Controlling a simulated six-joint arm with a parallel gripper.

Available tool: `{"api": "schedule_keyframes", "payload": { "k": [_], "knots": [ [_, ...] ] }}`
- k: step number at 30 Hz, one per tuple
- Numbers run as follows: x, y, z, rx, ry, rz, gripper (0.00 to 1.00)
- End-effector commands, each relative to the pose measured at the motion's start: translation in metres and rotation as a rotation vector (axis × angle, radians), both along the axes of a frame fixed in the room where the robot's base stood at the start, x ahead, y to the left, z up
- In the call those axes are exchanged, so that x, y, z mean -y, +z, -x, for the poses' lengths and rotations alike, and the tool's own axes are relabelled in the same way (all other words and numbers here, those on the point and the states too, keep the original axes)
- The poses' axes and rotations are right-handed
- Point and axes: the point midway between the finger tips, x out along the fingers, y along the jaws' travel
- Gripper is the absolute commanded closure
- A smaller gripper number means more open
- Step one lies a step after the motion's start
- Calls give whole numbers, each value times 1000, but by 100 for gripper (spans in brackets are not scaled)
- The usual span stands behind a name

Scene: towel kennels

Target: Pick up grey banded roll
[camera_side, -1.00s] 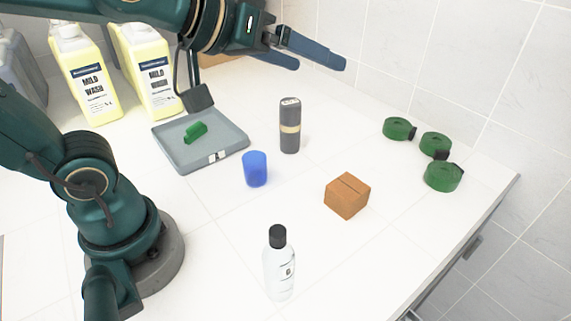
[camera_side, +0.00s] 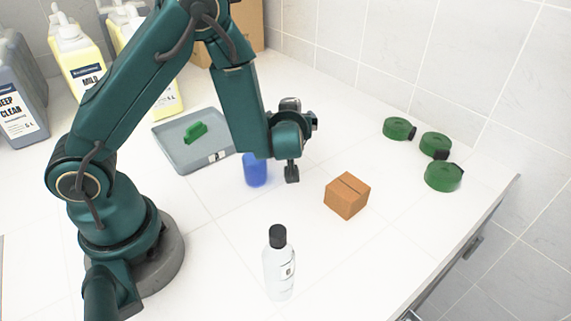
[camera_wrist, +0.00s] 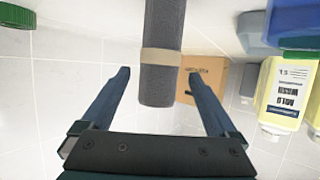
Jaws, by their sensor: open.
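The grey banded roll stands upright on the counter. In the side view only its top (camera_side: 290,104) shows; my wrist hides the rest. In the wrist view the dark grey roll (camera_wrist: 162,85) with its tan band comes down from the top edge, between the lines of my two fingers. My gripper (camera_wrist: 159,73) is open, with a visible gap on each side of the roll. I cannot tell how deep the roll sits between the fingers. In the side view the fingers are mostly hidden behind my wrist.
A blue cup (camera_side: 256,172) stands close to my wrist. A brown block (camera_side: 347,196) is to the right, a white bottle (camera_side: 279,272) in front. A grey tray (camera_side: 170,157) holds a green item (camera_side: 195,131). Several green rolls (camera_side: 443,176) lie far right. Yellow jugs (camera_side: 85,75) stand behind.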

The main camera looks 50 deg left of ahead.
Motion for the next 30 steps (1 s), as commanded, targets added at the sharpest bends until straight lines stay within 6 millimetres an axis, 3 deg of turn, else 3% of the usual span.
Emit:
{"api": "schedule_keyframes", "payload": {
  "k": [5, 15, 25, 26, 30],
  "knots": [
    [-3, -10, -3, -21, -9, -4, 6],
    [-30, -24, -26, -19, -9, -2, 6],
    [-33, -26, -29, -19, -13, -3, 6],
    [-33, -26, -29, -19, -13, -3, 14],
    [-33, -26, -29, -19, -12, -3, 67]
  ]
}}
